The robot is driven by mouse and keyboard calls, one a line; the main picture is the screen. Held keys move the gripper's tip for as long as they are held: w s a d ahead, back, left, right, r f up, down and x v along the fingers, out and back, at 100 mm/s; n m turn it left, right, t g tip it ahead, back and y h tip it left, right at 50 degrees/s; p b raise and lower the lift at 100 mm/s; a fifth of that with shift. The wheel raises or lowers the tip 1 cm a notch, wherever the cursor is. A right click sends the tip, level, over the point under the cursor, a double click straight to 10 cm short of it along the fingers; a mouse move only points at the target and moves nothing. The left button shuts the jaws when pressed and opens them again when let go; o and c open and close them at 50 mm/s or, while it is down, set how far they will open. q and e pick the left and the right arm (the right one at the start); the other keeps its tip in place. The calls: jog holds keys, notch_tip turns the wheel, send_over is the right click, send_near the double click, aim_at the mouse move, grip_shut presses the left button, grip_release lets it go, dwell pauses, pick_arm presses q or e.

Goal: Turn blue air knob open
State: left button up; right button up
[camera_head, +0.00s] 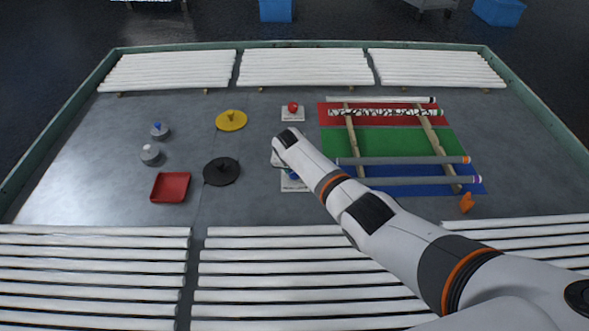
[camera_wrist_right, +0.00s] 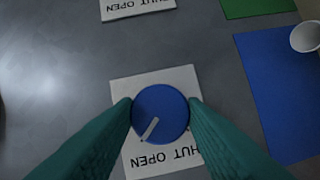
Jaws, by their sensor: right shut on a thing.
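The blue knob (camera_wrist_right: 160,112) sits on a white plate (camera_wrist_right: 118,90) printed with OPEN and SHUT, upside down in the right wrist view. Its pale pointer line runs to the lower left, on the side of the word OPEN. My right gripper (camera_wrist_right: 161,108) is shut on the knob, one green finger at each side; the fingers cover part of the lettering. In the head view a bit of blue knob (camera_head: 292,174) and its plate (camera_head: 291,186) show beside my right wrist, which hides the rest. My left gripper is not in view.
Another labelled plate (camera_wrist_right: 138,8) lies beyond, and a red knob (camera_head: 293,106) stands farther back. Grey tubes (camera_head: 404,160) rest on wooden strips over coloured mats at right. A black disc (camera_head: 221,172) and red tray (camera_head: 170,187) lie left. White tubes line front and back.

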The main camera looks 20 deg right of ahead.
jog(key=o, duration=1)
jog(key=shift+s+a+r+p, duration=0.15)
jog(key=shift+r+p, duration=0.15)
jog(key=shift+r, duration=0.2)
jog(key=p+v, duration=0.1)
jog(key=v, duration=1)
jog(key=shift+s+p, duration=0.1)
jog(key=shift+p, duration=0.3)
jog(key=shift+f, duration=0.1)
